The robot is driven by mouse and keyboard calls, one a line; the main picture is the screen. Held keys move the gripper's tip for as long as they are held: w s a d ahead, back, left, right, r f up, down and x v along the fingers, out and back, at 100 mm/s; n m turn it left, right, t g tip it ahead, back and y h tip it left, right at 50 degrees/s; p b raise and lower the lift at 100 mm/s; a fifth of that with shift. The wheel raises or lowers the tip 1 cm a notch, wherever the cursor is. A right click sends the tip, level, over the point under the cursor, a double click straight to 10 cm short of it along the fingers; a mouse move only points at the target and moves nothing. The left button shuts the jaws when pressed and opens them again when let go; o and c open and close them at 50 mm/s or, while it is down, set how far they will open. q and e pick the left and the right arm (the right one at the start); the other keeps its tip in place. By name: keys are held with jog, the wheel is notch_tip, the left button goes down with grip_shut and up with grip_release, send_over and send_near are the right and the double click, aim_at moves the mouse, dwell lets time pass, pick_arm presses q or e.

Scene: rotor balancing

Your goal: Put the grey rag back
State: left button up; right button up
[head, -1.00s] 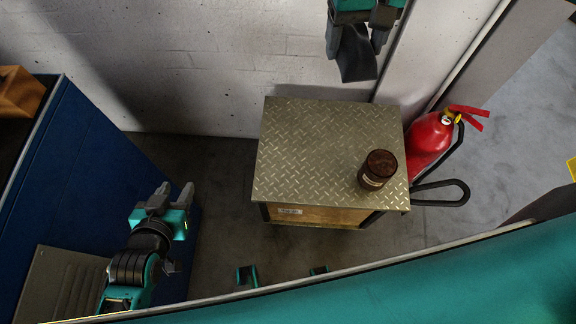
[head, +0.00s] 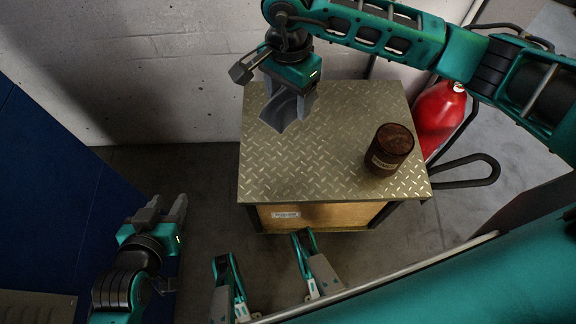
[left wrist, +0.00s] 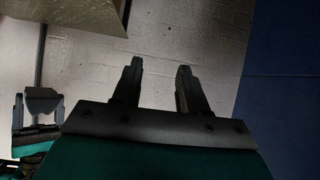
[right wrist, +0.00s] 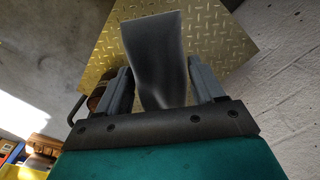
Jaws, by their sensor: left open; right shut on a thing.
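The grey rag (head: 282,108) hangs from my right gripper (head: 292,92), over the back left part of the metal-topped stand (head: 300,165). In the right wrist view the rag (right wrist: 158,60) is between the two fingers (right wrist: 156,88), with the tread-plate top (right wrist: 100,50) beyond it. I cannot tell whether the rag's lower end touches the plate. My left gripper (head: 165,210) is open and empty at the lower left, away from the stand. Its spread fingers (left wrist: 158,88) also show in the left wrist view.
A dark brown jar (head: 389,150) stands on the right part of the stand's top. A red fire extinguisher (head: 438,115) is to the right of the stand. A blue surface (head: 60,190) lies at the left. The top's front left area is clear.

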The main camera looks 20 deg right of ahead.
jog(key=shift+a+f+m, duration=0.1)
jog(key=shift+f+m, duration=0.2)
jog(key=shift+f, duration=0.65)
jog(key=b, duration=0.4)
send_over(288, 160)
notch_tip(288, 160, down, 14)
jog(key=shift+s+a+r, duration=0.1)
jog(key=shift+f, duration=0.65)
notch_tip(288, 160, down, 4)
jog(key=shift+f+b, duration=0.1)
jog(key=shift+b, duration=0.85)
jog(key=shift+f, duration=0.25)
pick_arm(q)
jog(key=f, duration=0.1)
jog(key=d+f, duration=0.1)
jog(key=f, duration=0.1)
jog(key=shift+w+d+h, duration=0.3)
jog(key=shift+w, duration=0.05)
pick_arm(e)
jog(key=o, duration=0.9)
jog(key=shift+r, duration=0.1)
jog(key=shift+o, duration=0.2)
